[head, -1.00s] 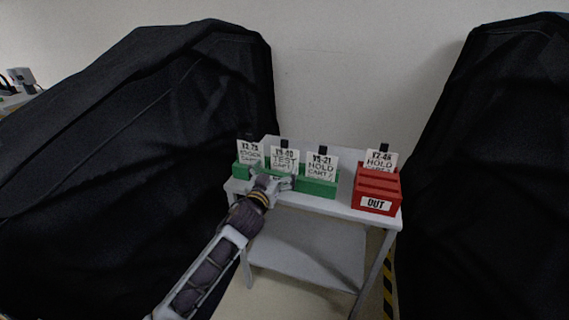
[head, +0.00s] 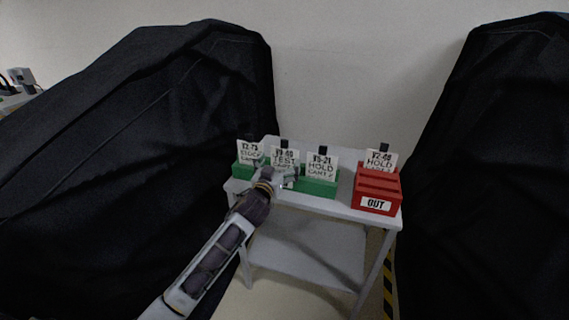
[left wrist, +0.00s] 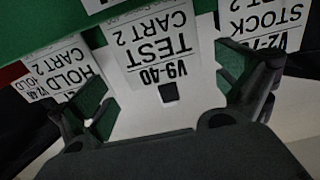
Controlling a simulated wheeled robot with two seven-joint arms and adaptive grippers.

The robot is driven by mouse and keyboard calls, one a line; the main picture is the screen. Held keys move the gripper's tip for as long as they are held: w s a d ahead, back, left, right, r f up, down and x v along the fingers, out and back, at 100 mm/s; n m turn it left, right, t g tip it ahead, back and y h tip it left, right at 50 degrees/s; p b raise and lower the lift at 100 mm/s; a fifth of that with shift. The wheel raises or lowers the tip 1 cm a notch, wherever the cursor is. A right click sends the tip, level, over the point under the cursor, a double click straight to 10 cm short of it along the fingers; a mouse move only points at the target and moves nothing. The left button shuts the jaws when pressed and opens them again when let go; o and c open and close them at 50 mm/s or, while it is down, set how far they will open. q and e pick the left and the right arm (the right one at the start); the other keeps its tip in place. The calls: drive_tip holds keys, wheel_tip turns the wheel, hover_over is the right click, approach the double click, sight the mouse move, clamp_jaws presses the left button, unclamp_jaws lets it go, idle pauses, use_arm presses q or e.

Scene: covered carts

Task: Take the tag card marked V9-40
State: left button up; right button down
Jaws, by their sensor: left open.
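The V9-40 tag card (head: 285,157), white and printed TEST CART 2, stands upright in the green holder (head: 318,188) on the small grey table, with a black tab at its top. In the left wrist view the same card (left wrist: 150,48) shows upside down between the two fingers. My left gripper (head: 284,177) is open in front of the card's lower part and hides some of it; its fingers (left wrist: 163,84) stand apart on either side of the card, not closed on it. My right gripper is not in view.
The V2-73 STOCK card (head: 250,152) stands to the left and the V5-21 HOLD card (head: 321,164) to the right, both close. A red OUT box (head: 377,190) holds a V2-48 card (head: 381,159). Black-covered carts (head: 150,130) flank the grey table (head: 340,208).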

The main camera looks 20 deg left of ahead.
sight(284, 156)
use_arm(q)
drive_tip(key=shift+w, duration=0.1)
drive_tip(key=shift+w, duration=0.7)
drive_tip(key=shift+w+f, duration=0.1)
drive_tip(key=shift+w, duration=1.7)
drive_tip(key=shift+d, duration=0.1)
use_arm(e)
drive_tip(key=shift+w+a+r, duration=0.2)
use_arm(q)
drive_tip(key=shift+c, duration=0.3)
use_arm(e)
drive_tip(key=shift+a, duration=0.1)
use_arm(q)
drive_tip(key=c, duration=0.5)
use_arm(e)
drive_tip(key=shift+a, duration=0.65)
